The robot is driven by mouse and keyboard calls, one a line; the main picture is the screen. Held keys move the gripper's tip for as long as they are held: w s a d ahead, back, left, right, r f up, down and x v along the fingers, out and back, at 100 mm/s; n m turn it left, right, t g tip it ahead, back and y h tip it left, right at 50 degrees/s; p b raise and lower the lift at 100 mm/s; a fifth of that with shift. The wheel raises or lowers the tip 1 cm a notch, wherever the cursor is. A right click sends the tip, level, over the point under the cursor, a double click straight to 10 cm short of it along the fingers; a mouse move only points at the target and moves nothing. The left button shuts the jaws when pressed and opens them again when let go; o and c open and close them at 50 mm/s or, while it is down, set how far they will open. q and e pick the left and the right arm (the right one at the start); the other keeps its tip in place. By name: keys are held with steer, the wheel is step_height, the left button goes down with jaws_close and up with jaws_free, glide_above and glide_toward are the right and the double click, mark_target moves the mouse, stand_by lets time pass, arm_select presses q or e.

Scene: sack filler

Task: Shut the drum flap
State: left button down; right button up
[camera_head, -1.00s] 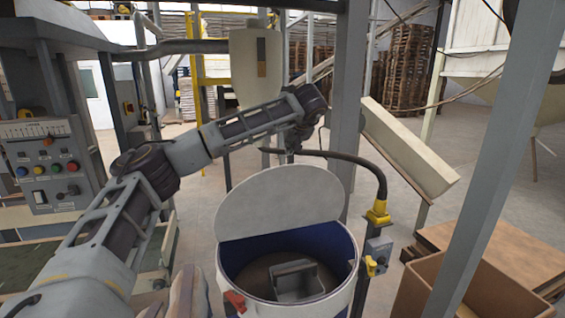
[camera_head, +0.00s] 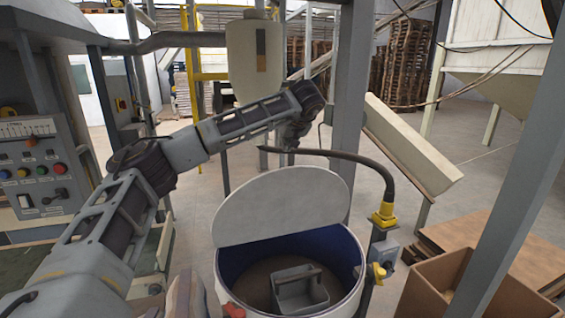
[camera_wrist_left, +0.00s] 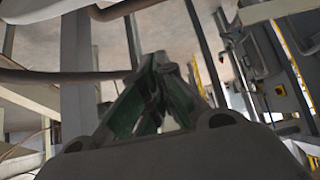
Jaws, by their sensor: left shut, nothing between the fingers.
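The white drum (camera_head: 352,300) stands low in the middle of the head view, with a dark blue inside. Its pale flap (camera_head: 283,205) stands raised and tilted at the back of the opening, so the front of the drum is open. A grey open box with a handle (camera_head: 300,292) sits inside the drum. My left gripper (camera_head: 288,150) hangs from the wrist just behind and above the flap's top edge, apart from it. In the left wrist view its fingers (camera_wrist_left: 155,62) are together and empty. My right gripper is not in view.
A dark curved hose (camera_head: 345,156) on a yellow-collared post stands right of the drum. A grey column (camera_head: 345,110) rises behind it. A control panel (camera_head: 35,165) stands at left. A cardboard box (camera_head: 420,290) and a slanted grey frame are at right.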

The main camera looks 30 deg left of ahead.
arm_select(q)
step_height(320, 180, down, 9)
steer(key=w+a+p, duration=0.1)
steer(key=a+p, duration=0.1)
steer(key=p, duration=0.1)
steer(key=shift+w+a+r, duration=0.15)
steer(key=shift+w+r, duration=0.05)
steer(key=shift+w, duration=0.2)
stand_by(1.1)
steer(key=shift+s, duration=0.1)
stand_by(0.4)
